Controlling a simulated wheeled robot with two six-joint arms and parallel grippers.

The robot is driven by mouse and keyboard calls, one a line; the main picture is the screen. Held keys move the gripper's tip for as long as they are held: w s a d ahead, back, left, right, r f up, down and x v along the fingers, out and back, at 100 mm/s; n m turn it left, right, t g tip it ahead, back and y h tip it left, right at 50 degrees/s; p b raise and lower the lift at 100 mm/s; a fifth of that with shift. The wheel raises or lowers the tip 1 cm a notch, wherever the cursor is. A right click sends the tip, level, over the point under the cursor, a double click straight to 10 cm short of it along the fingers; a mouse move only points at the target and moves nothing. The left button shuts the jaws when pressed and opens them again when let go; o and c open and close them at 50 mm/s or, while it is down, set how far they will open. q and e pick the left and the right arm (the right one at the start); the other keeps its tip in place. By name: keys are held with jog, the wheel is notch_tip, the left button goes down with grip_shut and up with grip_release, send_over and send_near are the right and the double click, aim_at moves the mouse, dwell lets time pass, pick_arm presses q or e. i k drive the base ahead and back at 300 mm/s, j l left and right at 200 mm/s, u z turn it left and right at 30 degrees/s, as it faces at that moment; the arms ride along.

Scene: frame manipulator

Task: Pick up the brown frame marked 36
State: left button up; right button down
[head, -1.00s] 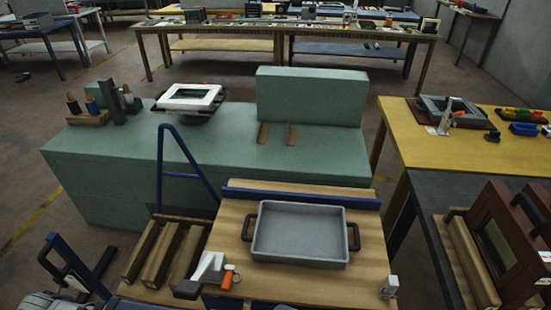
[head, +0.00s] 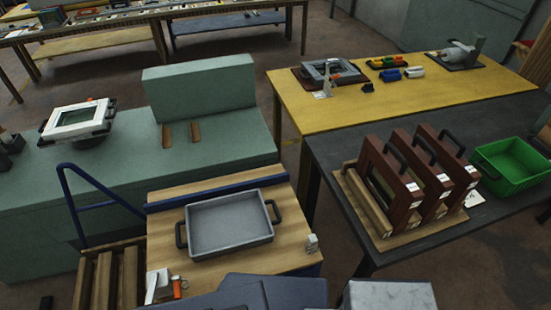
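Three brown frames stand upright side by side in a wooden rack (head: 356,207) on the dark table at the right of the head view. They are a left one (head: 384,165), a middle one (head: 428,194) and a right one (head: 466,176). Each has a black handle and small white labels. The labels are too small to read, so I cannot tell which frame is marked 36. The frames partly hide one another. Neither of my grippers shows in the head view.
A green bin (head: 512,180) stands right of the rack on the dark table (head: 345,150). A grey tray (head: 230,225) lies on a wooden top left of it. A yellow table (head: 420,100) with tools is behind. A white frame (head: 78,118) sits on the green bench.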

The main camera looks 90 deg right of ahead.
aim_at(398, 196)
jog(key=z, duration=0.8)
